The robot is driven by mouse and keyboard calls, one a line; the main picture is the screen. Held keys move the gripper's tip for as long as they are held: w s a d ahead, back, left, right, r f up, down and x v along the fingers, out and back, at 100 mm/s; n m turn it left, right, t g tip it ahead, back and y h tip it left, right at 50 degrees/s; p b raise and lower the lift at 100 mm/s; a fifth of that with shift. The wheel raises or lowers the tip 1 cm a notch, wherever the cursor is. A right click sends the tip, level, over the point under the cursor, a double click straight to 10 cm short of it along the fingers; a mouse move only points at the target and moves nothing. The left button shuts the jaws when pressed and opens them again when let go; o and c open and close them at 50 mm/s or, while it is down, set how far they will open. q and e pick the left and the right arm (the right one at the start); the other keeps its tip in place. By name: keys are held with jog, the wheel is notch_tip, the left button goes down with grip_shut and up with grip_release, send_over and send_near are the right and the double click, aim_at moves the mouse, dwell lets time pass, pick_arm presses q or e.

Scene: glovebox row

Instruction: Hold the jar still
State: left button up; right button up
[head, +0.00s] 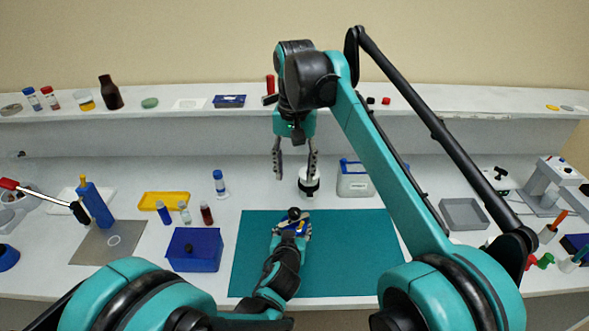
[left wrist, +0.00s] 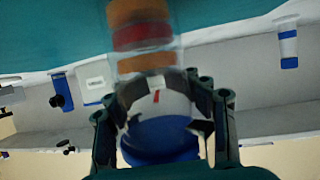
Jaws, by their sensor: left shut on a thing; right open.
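My left gripper (head: 292,229) is low over the teal mat. In the left wrist view its fingers close around the jar (left wrist: 160,106), a clear and white body with a small red mark and a blue round end (left wrist: 158,140). Blurred orange and red bands show beyond the body; I cannot tell whether they belong to it. In the head view the jar is mostly hidden by my gripper. My right gripper (head: 295,172) is open and empty, pointing down behind the mat, its right finger close to a white and black round item (head: 308,182).
The teal mat (head: 345,260) is otherwise clear. A blue box (head: 193,250), yellow tray (head: 165,201) and small vials (head: 185,213) stand left. A grey-white container (head: 355,180) and grey tray (head: 465,214) stand right. A shelf (head: 180,112) runs along the back.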

aim_at(294, 211)
notch_tip(294, 211, down, 12)
jog(key=n, duration=1.8)
jog(key=shift+s, duration=0.1)
grip_shut()
